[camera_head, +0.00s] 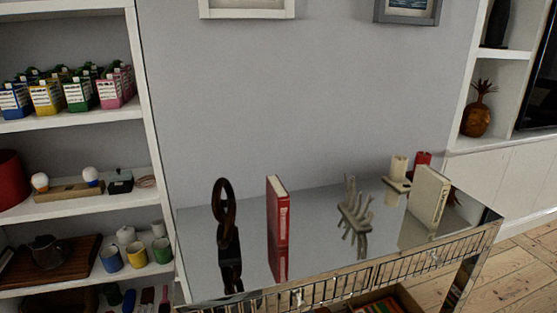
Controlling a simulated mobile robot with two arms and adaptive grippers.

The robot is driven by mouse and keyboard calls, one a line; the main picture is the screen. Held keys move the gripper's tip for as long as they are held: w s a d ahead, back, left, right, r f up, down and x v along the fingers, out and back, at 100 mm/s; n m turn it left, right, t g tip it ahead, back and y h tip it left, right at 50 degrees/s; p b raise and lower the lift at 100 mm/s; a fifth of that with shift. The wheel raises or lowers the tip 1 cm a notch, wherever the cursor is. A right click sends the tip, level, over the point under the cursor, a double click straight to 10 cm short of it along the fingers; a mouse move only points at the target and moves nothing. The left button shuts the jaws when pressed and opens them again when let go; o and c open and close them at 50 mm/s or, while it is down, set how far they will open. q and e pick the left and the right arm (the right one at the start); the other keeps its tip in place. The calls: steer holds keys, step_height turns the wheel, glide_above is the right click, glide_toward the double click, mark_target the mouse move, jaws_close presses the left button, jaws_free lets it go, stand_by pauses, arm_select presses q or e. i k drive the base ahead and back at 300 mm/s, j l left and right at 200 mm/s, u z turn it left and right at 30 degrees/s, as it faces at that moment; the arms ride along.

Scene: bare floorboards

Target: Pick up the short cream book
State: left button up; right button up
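A short cream book (430,196) stands upright on the right part of a mirrored console table (316,213). Its reflection shows in the tabletop below it. Part of a candle and another small object are hidden behind it. Neither of my grippers shows in the head view.
A red book (278,215) stands upright mid-table. A dark ring sculpture (225,204) is on the left. A pale branching ornament (354,205), a cream candle (398,167) and a red candle (422,160) are nearby. Filled shelves (70,208) flank the left. Bare tabletop lies between the ornaments.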

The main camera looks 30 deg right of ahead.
mark_target(430, 190)
steer(key=z, duration=0.5)
steer(key=l+z, duration=0.1)
steer(key=z, duration=0.4)
steer(key=i+z, duration=0.1)
steer(key=z, duration=0.35)
steer(key=i+z, duration=0.1)
steer(key=z, duration=0.4)
